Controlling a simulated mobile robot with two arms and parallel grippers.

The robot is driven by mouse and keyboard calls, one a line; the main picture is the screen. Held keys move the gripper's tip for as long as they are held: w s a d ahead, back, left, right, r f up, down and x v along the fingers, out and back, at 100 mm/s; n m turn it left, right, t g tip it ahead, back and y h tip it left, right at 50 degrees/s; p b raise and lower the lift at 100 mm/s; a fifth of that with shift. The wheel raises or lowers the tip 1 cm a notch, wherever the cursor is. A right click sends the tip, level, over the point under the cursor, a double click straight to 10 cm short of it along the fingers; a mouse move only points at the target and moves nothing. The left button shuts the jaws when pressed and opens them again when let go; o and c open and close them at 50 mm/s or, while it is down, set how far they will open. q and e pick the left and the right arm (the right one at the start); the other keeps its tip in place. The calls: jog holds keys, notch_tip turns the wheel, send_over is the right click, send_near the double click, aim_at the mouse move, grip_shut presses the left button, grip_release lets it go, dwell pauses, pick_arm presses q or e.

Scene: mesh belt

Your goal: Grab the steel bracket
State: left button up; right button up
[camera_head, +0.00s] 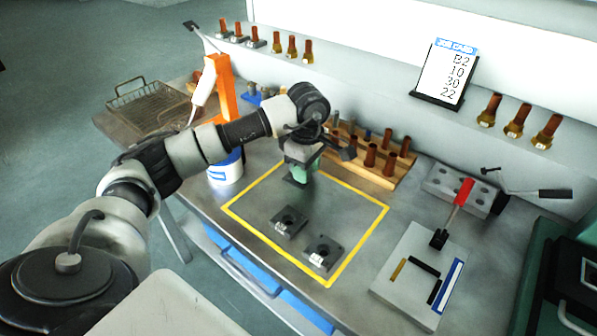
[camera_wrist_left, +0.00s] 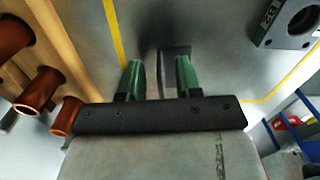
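A small grey steel piece, seemingly the steel bracket (camera_wrist_left: 172,66), stands between the green fingertips of my left gripper (camera_wrist_left: 160,78) in the left wrist view. A gap shows between it and the left-hand finger; it lies close to the other finger, and I cannot tell if they touch. In the head view my left gripper (camera_head: 300,172) points down over the back of the yellow-outlined area, and mostly hides the piece. Two dark square blocks with round holes, one (camera_head: 288,221) behind the other (camera_head: 322,254), lie nearer the front. My right gripper is not in view.
A wooden rack (camera_head: 378,172) with brown cylinders stands right behind my left gripper. A fixture plate (camera_head: 405,290) with a red-handled clamp is at the right. A white tub (camera_head: 226,170) and a wire basket (camera_head: 150,105) are at the left. The front of the outlined area is partly clear.

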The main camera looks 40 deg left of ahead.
pick_arm(q)
jog(key=shift+f, duration=0.25)
grip_shut()
jog(key=shift+r, duration=0.1)
